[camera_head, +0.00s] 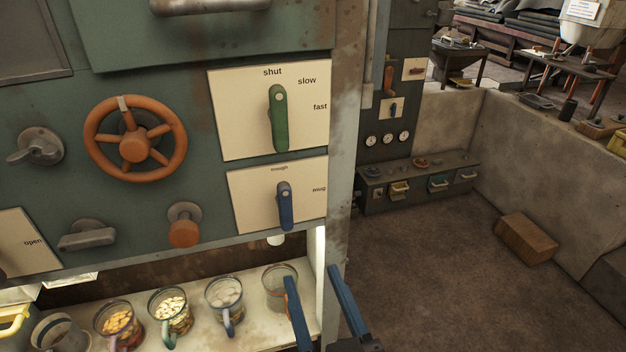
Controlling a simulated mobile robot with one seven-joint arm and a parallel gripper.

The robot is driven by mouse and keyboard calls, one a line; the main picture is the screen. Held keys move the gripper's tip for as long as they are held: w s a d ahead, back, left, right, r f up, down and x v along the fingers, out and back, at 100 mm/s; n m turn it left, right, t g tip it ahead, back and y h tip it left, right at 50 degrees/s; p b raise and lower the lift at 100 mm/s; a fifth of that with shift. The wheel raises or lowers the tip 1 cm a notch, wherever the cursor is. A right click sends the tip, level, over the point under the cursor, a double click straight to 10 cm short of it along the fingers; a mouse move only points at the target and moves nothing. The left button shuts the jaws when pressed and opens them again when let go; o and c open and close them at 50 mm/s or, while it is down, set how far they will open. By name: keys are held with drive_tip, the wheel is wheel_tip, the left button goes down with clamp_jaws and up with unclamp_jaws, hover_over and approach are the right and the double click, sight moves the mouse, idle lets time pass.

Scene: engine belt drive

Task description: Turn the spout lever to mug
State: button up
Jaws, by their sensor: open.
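The spout lever (285,208) is a blue handle on a cream plate (248,212) marked "trough" at the top and "mug" at the right. It stands about upright, its round upper end below the word "trough". A pale stub (276,240), perhaps the spout, shows under the panel below it. A clear mug (275,290) stands on the shelf beneath and looks empty. My gripper (312,273) is open, its two blue fingers pointing up from the lower edge of the picture. It is below and right of the lever, apart from it. The left finger hides part of the mug's right side.
A green lever (279,122) marked "shut", "slow", "fast" sits above the blue one. An orange wheel (134,147) and an orange knob (184,228) are to the left. Several filled mugs line the shelf (190,342). Open floor (440,270) with a brown block (527,238) lies right.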

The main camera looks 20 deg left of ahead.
sight(287, 214)
drive_tip(key=p+x, duration=0.3)
drive_tip(key=x, duration=0.9)
drive_tip(key=shift+w+a+r+p, duration=0.1)
drive_tip(key=shift+w+a+p, duration=0.1)
drive_tip(key=shift+a+p, duration=0.15)
clamp_jaws()
